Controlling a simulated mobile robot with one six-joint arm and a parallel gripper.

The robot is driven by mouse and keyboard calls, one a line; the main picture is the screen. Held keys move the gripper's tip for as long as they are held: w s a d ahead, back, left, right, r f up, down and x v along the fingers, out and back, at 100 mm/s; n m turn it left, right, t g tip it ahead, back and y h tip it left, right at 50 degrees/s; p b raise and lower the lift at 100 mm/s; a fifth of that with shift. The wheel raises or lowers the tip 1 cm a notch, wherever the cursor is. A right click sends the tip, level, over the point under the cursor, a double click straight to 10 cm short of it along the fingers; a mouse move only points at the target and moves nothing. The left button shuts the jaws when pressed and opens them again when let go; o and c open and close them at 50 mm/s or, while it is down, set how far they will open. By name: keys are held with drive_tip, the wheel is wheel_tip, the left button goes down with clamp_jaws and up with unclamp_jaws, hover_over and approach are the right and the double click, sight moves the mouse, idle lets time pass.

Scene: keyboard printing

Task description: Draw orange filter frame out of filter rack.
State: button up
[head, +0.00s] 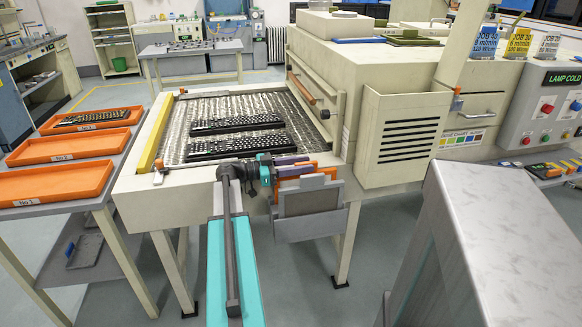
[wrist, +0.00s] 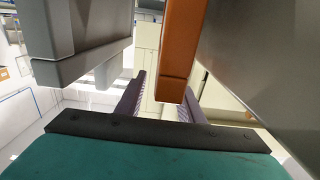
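The orange filter frame (head: 328,177) shows as an orange edge in the filter rack (head: 308,200) at the front of the printing line. In the wrist view the orange frame (wrist: 182,50) hangs down near the middle, between grey plates. My gripper (head: 292,165) reaches the rack from the left with its purple-grey fingers beside the frame. In the wrist view my gripper (wrist: 163,92) is open. The frame's end appears between the fingers, nearer the right one, with a clear gap to the left one. Whether it touches the right finger cannot be told.
A grey frame (wrist: 75,35) lies close on the left in the wrist view. A conveyor bed (head: 240,107) with two black keyboards stands behind the rack. Orange trays (head: 60,182) stand on a left bench. A grey block (head: 500,240) fills the front right.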

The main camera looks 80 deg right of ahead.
drive_tip(key=shift+x, duration=0.8)
drive_tip(key=shift+w, duration=0.1)
clamp_jaws()
drive_tip(key=shift+r, duration=0.2)
wheel_tip(320, 180, up, 11)
drive_tip(key=p, duration=1)
idle(1.8)
drive_tip(key=shift+r, duration=0.1)
